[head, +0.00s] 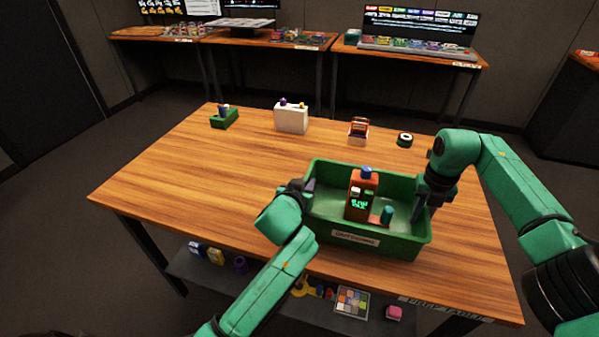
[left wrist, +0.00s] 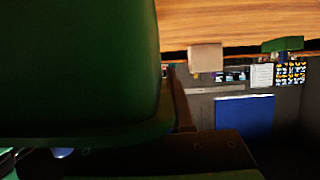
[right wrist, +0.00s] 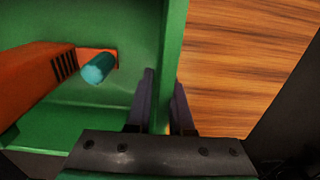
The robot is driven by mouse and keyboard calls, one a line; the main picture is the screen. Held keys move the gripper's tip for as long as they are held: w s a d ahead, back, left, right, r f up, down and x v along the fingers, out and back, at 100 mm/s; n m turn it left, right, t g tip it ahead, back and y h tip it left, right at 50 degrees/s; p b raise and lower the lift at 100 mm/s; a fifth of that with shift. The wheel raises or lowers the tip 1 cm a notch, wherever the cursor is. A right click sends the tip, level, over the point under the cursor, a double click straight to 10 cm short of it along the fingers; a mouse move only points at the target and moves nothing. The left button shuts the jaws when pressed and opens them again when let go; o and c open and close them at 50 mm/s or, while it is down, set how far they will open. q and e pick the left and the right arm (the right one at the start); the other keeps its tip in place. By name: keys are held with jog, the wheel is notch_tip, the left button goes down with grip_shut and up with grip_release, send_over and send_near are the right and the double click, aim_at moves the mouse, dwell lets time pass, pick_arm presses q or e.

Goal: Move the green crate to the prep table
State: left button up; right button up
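The green crate (head: 398,248) is on or just above the front right of the prep table (head: 165,190), upright, with a label on its front. I cannot tell whether its base touches the tabletop. Inside are an orange device (head: 361,204) with a green screen and blue knob, and a teal cylinder (head: 387,215). My right gripper (right wrist: 163,100) has its fingers on both sides of the crate's right wall, close against it. My left gripper (head: 300,190) is at the left wall; in the left wrist view the crate (left wrist: 80,60) hides much of its fingers.
A small green box (head: 224,122), a white box (head: 291,118), a small rack (head: 358,131) and a black roll (head: 405,140) stand along the table's far edge. The table's left half is clear. A lower shelf (head: 270,290) holds small items. Desks with monitors stand behind.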

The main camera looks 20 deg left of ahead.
pick_arm(q)
jog(key=shift+o, duration=0.2)
jog(key=shift+r, duration=0.25)
pick_arm(e)
jog(key=shift+o, duration=0.2)
jog(key=shift+r, duration=0.2)
pick_arm(q)
jog(key=shift+s, duration=0.1)
pick_arm(e)
jog(key=shift+s, duration=0.1)
jog(key=shift+r, duration=0.2)
notch_tip(320, 180, up, 12)
jog(key=shift+f, duration=0.15)
pick_arm(q)
jog(key=v, duration=1.2)
jog(key=shift+s+f, duration=0.1)
jog(key=shift+f, duration=0.05)
pick_arm(e)
jog(key=shift+s+f, duration=0.1)
